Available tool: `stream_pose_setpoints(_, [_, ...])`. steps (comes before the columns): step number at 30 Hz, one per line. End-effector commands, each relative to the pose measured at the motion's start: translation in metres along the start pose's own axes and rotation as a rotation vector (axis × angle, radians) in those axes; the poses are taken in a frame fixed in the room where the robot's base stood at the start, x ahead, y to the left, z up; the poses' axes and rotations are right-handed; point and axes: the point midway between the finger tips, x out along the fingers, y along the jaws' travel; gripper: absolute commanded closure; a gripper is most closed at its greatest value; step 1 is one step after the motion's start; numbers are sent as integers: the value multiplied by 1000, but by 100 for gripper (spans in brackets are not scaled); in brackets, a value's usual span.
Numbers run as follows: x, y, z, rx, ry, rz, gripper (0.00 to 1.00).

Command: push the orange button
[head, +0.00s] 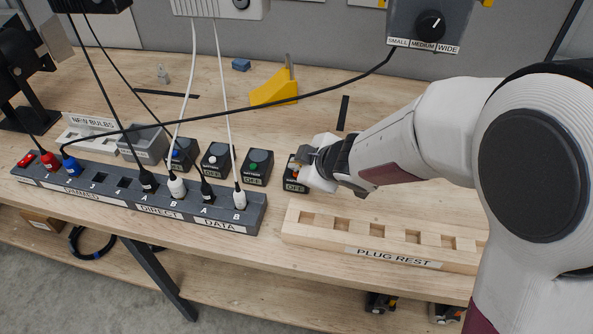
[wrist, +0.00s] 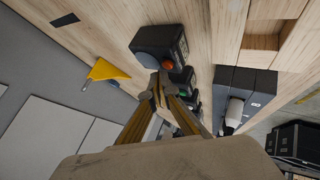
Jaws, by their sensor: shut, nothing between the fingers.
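The orange button (wrist: 168,65) sits on a small dark box (wrist: 172,40), which also shows in the head view (head: 292,186) with an OFF label on its front. In the head view my gripper (head: 303,160) is over this box and hides most of the button. In the wrist view the fingers are shut and empty, with their tips (wrist: 160,84) just beside the button. I cannot tell whether they touch it.
Similar boxes with a green button (head: 254,166), a white button (head: 216,157) and a blue button (head: 180,152) stand in a row to the left. A power strip (head: 110,196) with plugs and a wooden plug rest (head: 375,246) lie in front. A yellow wedge (head: 276,92) stands behind.

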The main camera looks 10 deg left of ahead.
Motion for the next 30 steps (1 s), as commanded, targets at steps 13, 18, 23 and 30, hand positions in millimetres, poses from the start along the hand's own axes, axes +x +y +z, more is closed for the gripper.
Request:
stream_pose_setpoints(13, [4, -3, 3, 1, 0, -1, 100])
stream_pose_setpoints(18, [6, -4, 4, 1, 0, 0, 100])
stream_pose_setpoints(23, [6, -4, 4, 0, 0, 0, 100])
stream_pose_setpoints(30, [6, -5, 5, 0, 0, 0, 100])
